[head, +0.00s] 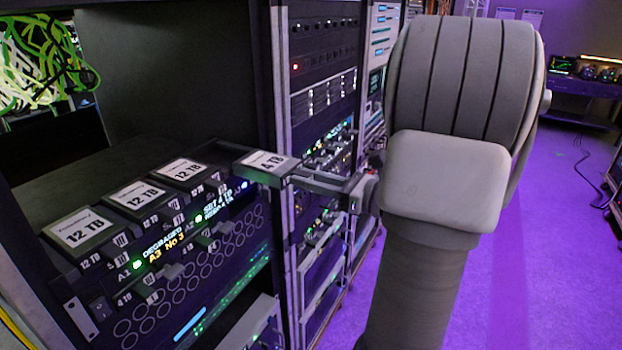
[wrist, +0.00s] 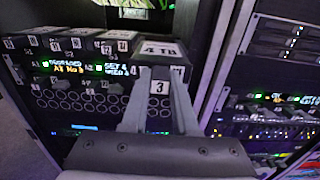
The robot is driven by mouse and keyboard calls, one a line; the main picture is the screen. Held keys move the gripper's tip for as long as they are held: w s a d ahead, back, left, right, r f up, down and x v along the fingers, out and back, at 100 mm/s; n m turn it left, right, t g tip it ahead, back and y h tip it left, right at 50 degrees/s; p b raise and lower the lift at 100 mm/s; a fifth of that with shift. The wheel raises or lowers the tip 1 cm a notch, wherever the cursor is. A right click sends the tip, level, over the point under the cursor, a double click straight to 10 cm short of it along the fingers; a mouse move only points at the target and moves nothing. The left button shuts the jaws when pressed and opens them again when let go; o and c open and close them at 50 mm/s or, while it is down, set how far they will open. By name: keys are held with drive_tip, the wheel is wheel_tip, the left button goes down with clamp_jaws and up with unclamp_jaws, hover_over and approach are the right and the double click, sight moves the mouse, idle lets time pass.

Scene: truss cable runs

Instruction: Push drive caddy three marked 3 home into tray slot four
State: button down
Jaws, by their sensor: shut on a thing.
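Drive caddy three (wrist: 165,50) is a dark block with a white top label reading 4 TB and a white tag with a 3 on its front. It also shows in the head view (head: 267,163). My gripper (wrist: 160,82) is shut on its front end, one finger on each side of the 3. In the head view my gripper (head: 308,181) reaches it from the right. The caddy is level at the right end of the drive tray (head: 190,262). Its far end is hard to make out, so how deep it sits in slot four cannot be told.
Several caddies labelled 12 TB, such as the leftmost one (head: 80,232), stand in a row to its left. The tray display (head: 165,246) reads DEGRADED, A3 No 3. A rack post (head: 283,150) rises close on the right. Purple floor (head: 560,230) is open beyond my arm.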

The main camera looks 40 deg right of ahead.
sight(260, 165)
drive_tip(key=shift+x, duration=1.1)
drive_tip(key=shift+w+a, duration=0.15)
drive_tip(key=shift+w, duration=0.15)
drive_tip(key=shift+x, duration=1.2)
idle(0.4)
drive_tip(key=shift+x, duration=3.1)
drive_tip(key=shift+w+r, duration=0.1)
drive_tip(key=shift+w, duration=0.05)
drive_tip(key=shift+w+a, duration=0.3)
drive_tip(key=shift+w, duration=0.25)
drive_tip(key=c, duration=0.6)
unclamp_jaws()
drive_tip(key=shift+s, duration=0.1)
